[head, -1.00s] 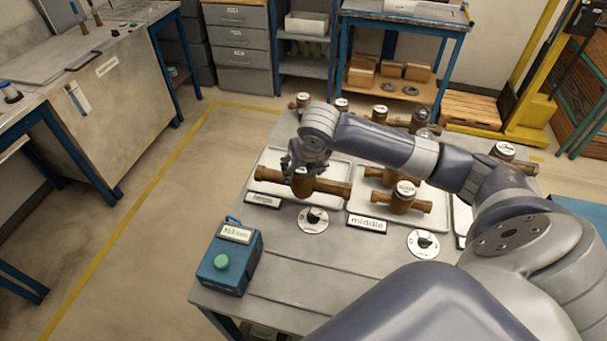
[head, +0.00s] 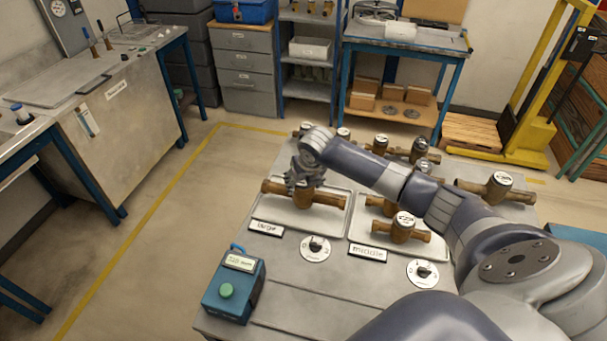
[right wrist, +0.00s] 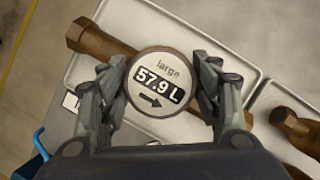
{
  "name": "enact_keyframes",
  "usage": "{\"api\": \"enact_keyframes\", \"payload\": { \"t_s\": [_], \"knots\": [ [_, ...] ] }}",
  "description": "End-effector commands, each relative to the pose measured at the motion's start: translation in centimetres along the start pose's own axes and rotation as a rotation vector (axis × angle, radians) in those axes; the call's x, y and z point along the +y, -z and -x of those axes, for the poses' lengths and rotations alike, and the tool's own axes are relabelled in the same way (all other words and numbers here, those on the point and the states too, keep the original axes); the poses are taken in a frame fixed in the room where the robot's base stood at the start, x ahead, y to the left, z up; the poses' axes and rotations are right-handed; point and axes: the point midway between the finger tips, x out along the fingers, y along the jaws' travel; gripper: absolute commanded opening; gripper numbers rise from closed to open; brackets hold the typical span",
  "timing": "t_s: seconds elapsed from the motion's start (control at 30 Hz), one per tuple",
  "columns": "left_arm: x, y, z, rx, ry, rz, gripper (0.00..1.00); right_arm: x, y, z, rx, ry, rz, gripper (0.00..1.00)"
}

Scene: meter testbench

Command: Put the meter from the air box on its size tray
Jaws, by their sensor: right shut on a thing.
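My right gripper (head: 304,182) is shut on a brass meter (head: 331,199) with a round white dial. In the right wrist view the fingers stand on both sides of the meter's dial (right wrist: 158,84), which reads "large" and 57.9 L. The meter's pipe lies level across the white tray (head: 300,222) behind the "large" label (head: 266,228). The tray also shows below the meter in the right wrist view (right wrist: 205,32). I cannot tell whether the meter touches the tray. My left gripper is not in view.
A neighbouring tray behind the "middle" label (head: 368,253) holds brass meters (head: 403,230). More meters stand along the table's back and right. A teal box (head: 235,287) with a green button sits at the front left corner. Two round dials (head: 315,248) lie in front of the trays.

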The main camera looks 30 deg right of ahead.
Motion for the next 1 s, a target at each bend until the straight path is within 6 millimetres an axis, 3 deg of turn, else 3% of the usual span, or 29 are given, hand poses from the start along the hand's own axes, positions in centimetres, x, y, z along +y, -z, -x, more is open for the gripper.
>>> {"api": "enact_keyframes", "payload": {
  "t_s": [0.1, 0.37, 0.4, 0.47, 1.0],
  "knots": [
    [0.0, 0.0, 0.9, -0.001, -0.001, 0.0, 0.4, 0.1, -0.2, -0.4, -0.013, -0.004, -0.002, 0.0],
    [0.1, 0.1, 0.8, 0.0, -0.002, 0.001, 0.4, 0.1, -0.1, -0.9, -0.015, -0.003, -0.002, 0.0],
    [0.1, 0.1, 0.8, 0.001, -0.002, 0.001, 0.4, 0.0, 0.4, -1.2, -0.004, 0.0, 0.0, 0.63],
    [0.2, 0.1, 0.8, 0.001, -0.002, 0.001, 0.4, 0.0, 0.4, -1.2, -0.004, 0.0, 0.0, 0.76],
    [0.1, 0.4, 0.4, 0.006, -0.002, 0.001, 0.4, 0.0, 0.3, -0.4, -0.008, -0.001, -0.001, 0.78]
  ]
}}
